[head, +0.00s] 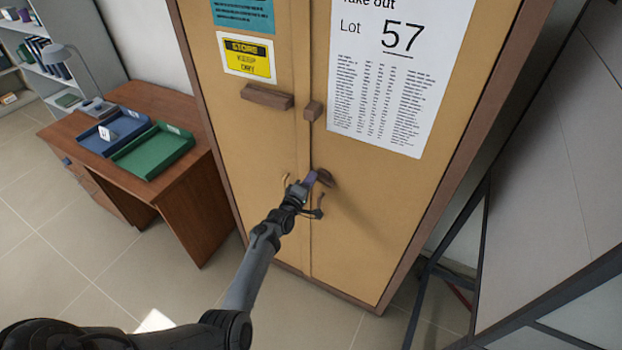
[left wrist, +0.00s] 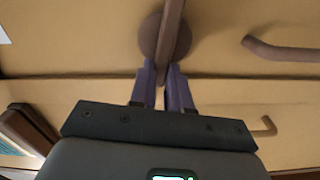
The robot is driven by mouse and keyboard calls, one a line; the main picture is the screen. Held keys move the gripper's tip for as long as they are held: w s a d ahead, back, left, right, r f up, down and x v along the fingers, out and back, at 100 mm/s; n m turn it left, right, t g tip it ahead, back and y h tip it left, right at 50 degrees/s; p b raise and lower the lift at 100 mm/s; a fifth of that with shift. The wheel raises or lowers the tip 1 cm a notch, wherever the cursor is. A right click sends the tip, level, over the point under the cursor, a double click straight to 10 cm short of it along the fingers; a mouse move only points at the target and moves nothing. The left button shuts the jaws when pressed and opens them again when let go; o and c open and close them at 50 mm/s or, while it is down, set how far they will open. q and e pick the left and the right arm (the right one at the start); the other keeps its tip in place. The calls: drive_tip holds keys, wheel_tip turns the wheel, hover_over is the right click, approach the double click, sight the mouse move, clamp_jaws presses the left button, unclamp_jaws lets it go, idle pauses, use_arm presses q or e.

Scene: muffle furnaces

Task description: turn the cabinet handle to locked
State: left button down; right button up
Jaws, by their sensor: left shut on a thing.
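The tan cabinet (head: 350,240) has two doors with a brown frame and a vertical seam between them. Its brown turning handle (head: 325,177) has a round base and sits on the right door, close to the seam. In the left wrist view the handle (left wrist: 171,45) is a bar crossing the round base, with one end between my fingers. My left gripper (head: 310,180) is shut on that bar; its two purple fingers show in the left wrist view (left wrist: 163,88). The gripper partly hides the handle in the head view. My right gripper is not in view.
Curved pulls (head: 320,205) sit on the doors beside the gripper. Brown blocks (head: 267,97) and a large paper notice (head: 395,70) are higher up. A desk (head: 190,185) with blue and green trays stands left. A dark metal frame (head: 480,240) stands right.

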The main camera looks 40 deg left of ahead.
use_arm(q)
drive_tip(key=shift+f+n, duration=0.25)
drive_tip(key=shift+n, duration=0.75)
drive_tip(key=c, duration=1.1)
unclamp_jaws()
drive_tip(key=p+v, duration=0.1)
drive_tip(key=v, duration=1)
drive_tip(key=shift+p, duration=0.3)
drive_tip(key=shift+w, duration=0.1)
